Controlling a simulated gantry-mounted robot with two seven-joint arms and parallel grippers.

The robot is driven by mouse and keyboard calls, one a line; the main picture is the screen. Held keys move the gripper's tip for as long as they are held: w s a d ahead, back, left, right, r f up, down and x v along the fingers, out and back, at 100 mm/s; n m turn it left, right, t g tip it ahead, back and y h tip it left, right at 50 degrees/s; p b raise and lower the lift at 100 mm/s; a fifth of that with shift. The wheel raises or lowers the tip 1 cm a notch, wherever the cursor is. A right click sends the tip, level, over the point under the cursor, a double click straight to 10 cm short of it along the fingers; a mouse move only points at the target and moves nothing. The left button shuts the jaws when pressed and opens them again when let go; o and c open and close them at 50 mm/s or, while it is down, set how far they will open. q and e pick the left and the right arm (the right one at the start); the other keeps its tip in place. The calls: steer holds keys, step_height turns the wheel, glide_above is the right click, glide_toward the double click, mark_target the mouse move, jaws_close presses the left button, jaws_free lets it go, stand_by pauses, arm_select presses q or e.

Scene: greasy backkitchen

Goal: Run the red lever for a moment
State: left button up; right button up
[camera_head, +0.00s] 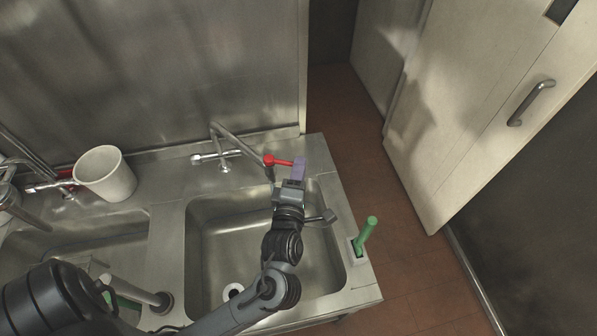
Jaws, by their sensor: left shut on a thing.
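The red lever (281,162) is at the back edge of the right sink, to the right of a tap. It has a round red knob at its left end and lies roughly level. The fingers hide that end of the lever. My right gripper is not in view.
A chrome tap (222,157) stands left of the lever. A white bucket (104,175) sits on the counter at left, beside another tap. A green handle (366,232) stands at the counter's right edge. The right sink (215,235) is below my arm.

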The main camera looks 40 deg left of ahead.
arm_select(q)
steer(key=shift+w, duration=0.1)
steer(key=shift+b+x, duration=0.45)
steer(key=shift+x, duration=0.65)
steer(key=shift+a, duration=0.1)
steer(key=shift+a+f, duration=0.1)
steer(key=shift+a, duration=0.05)
steer(key=shift+w+a+b, duration=0.35)
steer(key=shift+w+a, duration=0.15)
steer(key=shift+a, duration=0.05)
steer(key=o, duration=0.9)
